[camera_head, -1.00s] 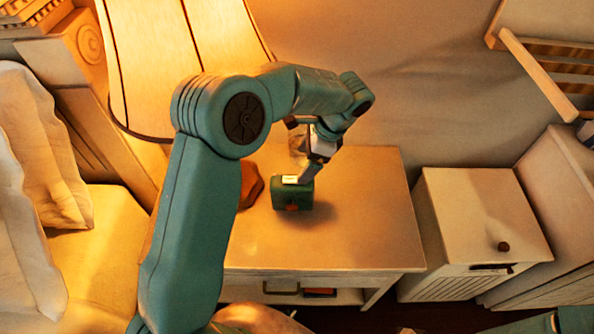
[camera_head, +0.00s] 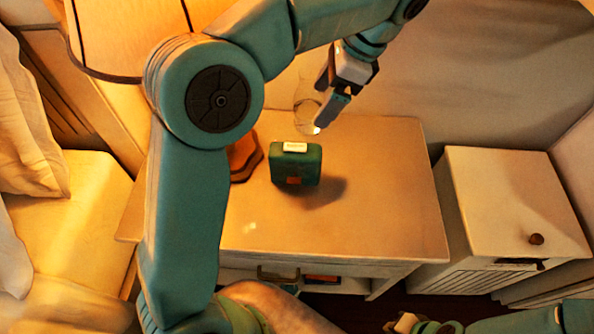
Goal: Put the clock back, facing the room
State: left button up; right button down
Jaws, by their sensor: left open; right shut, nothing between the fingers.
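The clock (camera_head: 297,167), a small dark green box with a pale button on top and an orange patch low on its near side, stands upright on the bedside table (camera_head: 380,215). I cannot make out a dial. My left gripper (camera_head: 322,112) is open and empty, above and behind the clock, apart from it. My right gripper (camera_head: 402,324) is shut and empty at the bottom edge, in front of the table and only partly in view.
A clear glass (camera_head: 306,100) stands behind the clock, partly hidden by my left gripper. The lamp's base (camera_head: 243,158) is close left of the clock, under its shade (camera_head: 115,45). The table's right side is clear. A white cabinet (camera_head: 510,200) stands to the right.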

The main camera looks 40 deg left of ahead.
pick_arm(q)
jog(key=b, duration=0.4)
send_near(298, 146)
jog(key=x, duration=0.6)
jog(key=shift+s+a+f, duration=0.15)
jog(key=shift+s+f, duration=0.05)
jog(key=shift+s, duration=0.05)
jog(key=b+x, duration=0.1)
jog(key=x, duration=0.1)
jog(key=b+x, duration=0.1)
jog(key=x, duration=0.2)
jog(key=shift+w+f, duration=0.2)
pick_arm(e)
notch_tip(298, 146, down, 7)
jog(key=shift+s+d, duration=0.1)
